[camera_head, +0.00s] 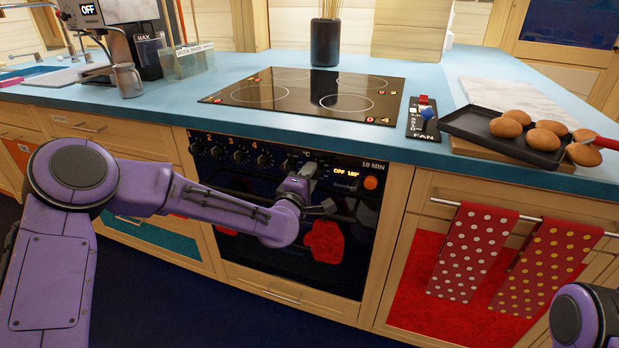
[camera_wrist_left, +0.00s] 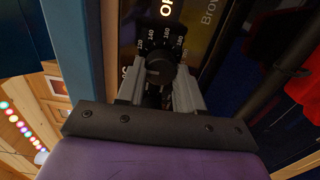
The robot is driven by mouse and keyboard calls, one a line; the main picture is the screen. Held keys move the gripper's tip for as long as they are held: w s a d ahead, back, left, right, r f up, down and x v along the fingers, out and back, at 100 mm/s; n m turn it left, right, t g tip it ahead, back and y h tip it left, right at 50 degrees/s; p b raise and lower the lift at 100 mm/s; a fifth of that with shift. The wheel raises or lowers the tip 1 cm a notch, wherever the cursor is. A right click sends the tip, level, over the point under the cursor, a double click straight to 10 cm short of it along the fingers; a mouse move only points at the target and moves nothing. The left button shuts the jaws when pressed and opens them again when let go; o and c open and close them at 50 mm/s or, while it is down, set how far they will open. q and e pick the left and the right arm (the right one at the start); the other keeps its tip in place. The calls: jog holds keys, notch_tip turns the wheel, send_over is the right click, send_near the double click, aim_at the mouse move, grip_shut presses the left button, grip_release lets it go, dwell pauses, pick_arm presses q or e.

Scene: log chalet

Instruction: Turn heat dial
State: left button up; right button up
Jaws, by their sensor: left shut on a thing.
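The heat dial (camera_wrist_left: 160,68) is a round black knob with white temperature numbers around it, seen between the finger pads in the left wrist view. In the head view it is hidden behind my left gripper (camera_head: 306,172). My left gripper (camera_wrist_left: 158,90) is shut on the dial, one finger on each side. The oven (camera_head: 262,240) has a black front panel with a lit display (camera_head: 346,173) that appears to read OFF and 180°. My right gripper is out of view; only a purple part of my right arm shows at the lower right.
Several numbered black knobs (camera_head: 238,157) line the panel left of my gripper. An orange button (camera_head: 371,183) is at its right end. Above are the black cooktop (camera_head: 305,95) and blue counter, with a tray of buns (camera_head: 480,133) at right. Dotted towels (camera_head: 475,250) hang below.

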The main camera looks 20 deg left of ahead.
pick_arm(q)
jog(key=o, duration=1)
jog(key=shift+o, duration=0.2)
jog(key=s, duration=1)
jog(key=shift+s+a, duration=0.2)
jog(key=shift+s, duration=0.1)
